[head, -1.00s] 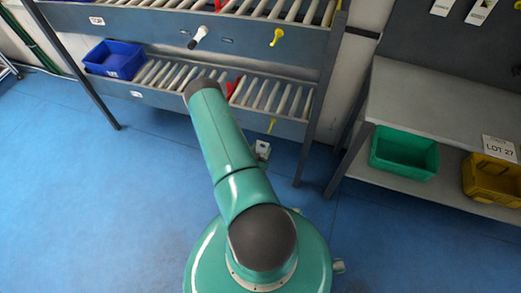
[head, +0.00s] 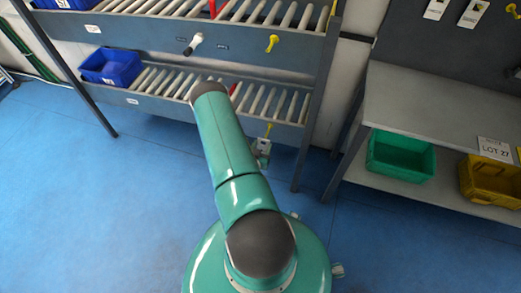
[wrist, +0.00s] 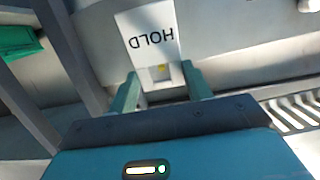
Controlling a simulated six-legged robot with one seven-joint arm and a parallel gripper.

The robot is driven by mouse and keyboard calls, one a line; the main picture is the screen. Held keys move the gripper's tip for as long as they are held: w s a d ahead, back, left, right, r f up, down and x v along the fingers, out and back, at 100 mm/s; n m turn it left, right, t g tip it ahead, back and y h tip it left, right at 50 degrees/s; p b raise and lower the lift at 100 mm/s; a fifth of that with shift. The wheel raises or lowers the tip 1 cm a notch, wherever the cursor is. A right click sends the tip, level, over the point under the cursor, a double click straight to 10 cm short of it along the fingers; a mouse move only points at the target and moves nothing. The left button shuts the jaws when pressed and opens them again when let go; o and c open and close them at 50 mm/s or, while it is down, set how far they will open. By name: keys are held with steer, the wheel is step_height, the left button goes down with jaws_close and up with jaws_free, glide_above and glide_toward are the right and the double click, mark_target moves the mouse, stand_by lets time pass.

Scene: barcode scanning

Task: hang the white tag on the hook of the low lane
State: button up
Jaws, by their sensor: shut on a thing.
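The white tag (wrist: 148,38), printed HOLD and upside down in the wrist view, is between the two green fingers of my gripper (wrist: 162,88). The gripper is shut on its lower part, where a small yellow patch shows. In the head view my gripper (head: 261,150) is beyond my green arm, in front of the lower rack lane. The yellow hook of the low lane (head: 268,129) shows just above it on the lane's front rail. Whether tag and hook touch cannot be told. The hook is not clearly seen in the wrist view.
A second yellow hook (head: 272,43) and a black-and-white handle (head: 193,45) are on the upper rail. A blue bin (head: 110,68) sits on the low lane. A rack post (head: 317,110) and a bench (head: 450,105) with green (head: 400,157) and yellow bins stand right.

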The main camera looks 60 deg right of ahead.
mark_target(265, 140)
steer(key=shift+r+x, duration=0.15)
steer(key=shift+x, duration=0.9)
steer(key=shift+r+x, duration=0.2)
steer(key=shift+x, duration=0.85)
steer(key=shift+w+d+f, duration=0.15)
steer(key=shift+d+f, duration=0.2)
steer(key=shift+d, duration=0.3)
steer(key=o, duration=1)
steer(key=v, duration=1.3)
steer(key=shift+a+r, duration=0.1)
steer(key=shift+a, duration=0.3)
